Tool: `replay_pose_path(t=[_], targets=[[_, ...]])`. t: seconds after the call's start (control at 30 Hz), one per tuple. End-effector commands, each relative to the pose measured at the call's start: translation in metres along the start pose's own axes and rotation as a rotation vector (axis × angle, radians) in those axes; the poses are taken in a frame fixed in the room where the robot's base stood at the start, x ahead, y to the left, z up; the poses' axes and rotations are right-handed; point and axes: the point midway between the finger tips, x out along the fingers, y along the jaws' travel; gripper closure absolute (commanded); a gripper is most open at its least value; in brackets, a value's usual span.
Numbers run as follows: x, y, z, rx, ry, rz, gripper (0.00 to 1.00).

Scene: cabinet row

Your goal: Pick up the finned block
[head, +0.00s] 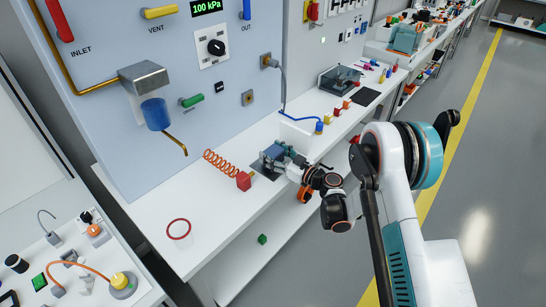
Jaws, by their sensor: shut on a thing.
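The finned block (273,151) is a small blue-grey piece at the front of the white bench, over a dark square pad (260,167). My gripper (283,157) reaches in from the right and is shut on the block. The fingers and wrist hide part of the block, and its fins are too small to make out. I cannot tell whether the block touches the pad or is slightly above it.
An orange coiled cable (219,163) with a red block (244,181) lies left of my gripper. A red ring (178,228) lies nearer on the bench (215,210). A white box (300,130) with a blue hose stands behind. A green cube (262,239) sits on the lower shelf.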

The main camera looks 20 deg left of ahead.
Motion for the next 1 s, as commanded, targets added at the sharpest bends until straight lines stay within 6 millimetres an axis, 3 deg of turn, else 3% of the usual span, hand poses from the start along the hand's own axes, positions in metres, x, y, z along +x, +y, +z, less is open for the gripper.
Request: replay_pose_path(t=[0.07, 0.1, 0.37, 0.57, 0.77, 1.0], targets=[[0.0, 0.0, 0.0, 0.0, 0.0, 0.0, 0.7], [0.0, 0.0, 0.0, 0.001, 0.001, 0.0, 0.75], [0.0, 0.0, -0.002, 0.001, 0.001, 0.0, 0.75], [0.0, 0.0, -0.017, 0.001, 0.001, 0.0, 0.75], [0.0, 0.0, -0.054, 0.001, 0.001, 0.0, 0.75], [0.0, 0.0, -0.119, 0.001, 0.001, 0.0, 0.75]])
